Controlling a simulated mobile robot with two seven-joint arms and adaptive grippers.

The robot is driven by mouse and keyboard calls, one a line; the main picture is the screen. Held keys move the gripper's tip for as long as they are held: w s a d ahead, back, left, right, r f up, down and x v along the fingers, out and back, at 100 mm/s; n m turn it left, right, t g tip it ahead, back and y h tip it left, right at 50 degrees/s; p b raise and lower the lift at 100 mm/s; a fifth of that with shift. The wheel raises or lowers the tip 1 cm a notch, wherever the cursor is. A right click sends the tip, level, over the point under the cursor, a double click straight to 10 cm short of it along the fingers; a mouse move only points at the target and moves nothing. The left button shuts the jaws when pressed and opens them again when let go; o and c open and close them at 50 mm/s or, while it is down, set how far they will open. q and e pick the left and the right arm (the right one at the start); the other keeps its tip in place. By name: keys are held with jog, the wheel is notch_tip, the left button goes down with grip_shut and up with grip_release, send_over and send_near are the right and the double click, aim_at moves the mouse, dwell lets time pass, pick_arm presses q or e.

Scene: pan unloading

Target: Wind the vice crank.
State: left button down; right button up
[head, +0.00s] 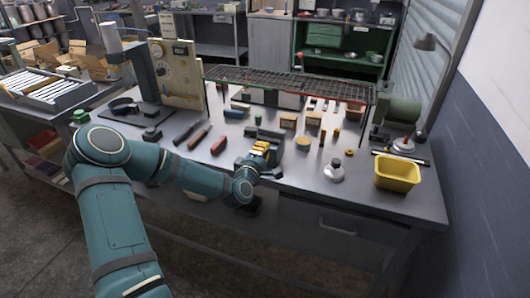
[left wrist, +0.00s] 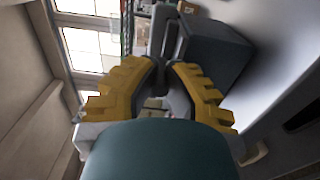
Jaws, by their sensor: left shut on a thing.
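The dark grey vice (head: 272,135) stands at the front edge of the metal workbench, near its middle. My left arm comes in from the left, and its yellow-fingered gripper (head: 260,149) is at the vice's front, low by the bench edge. In the left wrist view the gripper (left wrist: 166,75) has its two yellow fingers closed in on the vice crank, which is mostly hidden between them. The vice body (left wrist: 212,52) is a dark block just beyond the right finger. The crank's angle cannot be told. My right gripper is not in view.
On the workbench (head: 300,178), screwdrivers and a red-handled tool (head: 218,145) lie left of the vice. A wire rack (head: 290,84) stands behind it. Bare bench lies between vice and bottle.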

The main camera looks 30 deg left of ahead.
pick_arm(q)
jog(key=shift+a+r+n, duration=0.1)
jog(key=shift+n, duration=0.2)
jog(key=c, duration=1)
grip_release()
jog(key=shift+s, duration=0.1)
jog(key=v, duration=1.1)
jog(key=shift+s, duration=0.4)
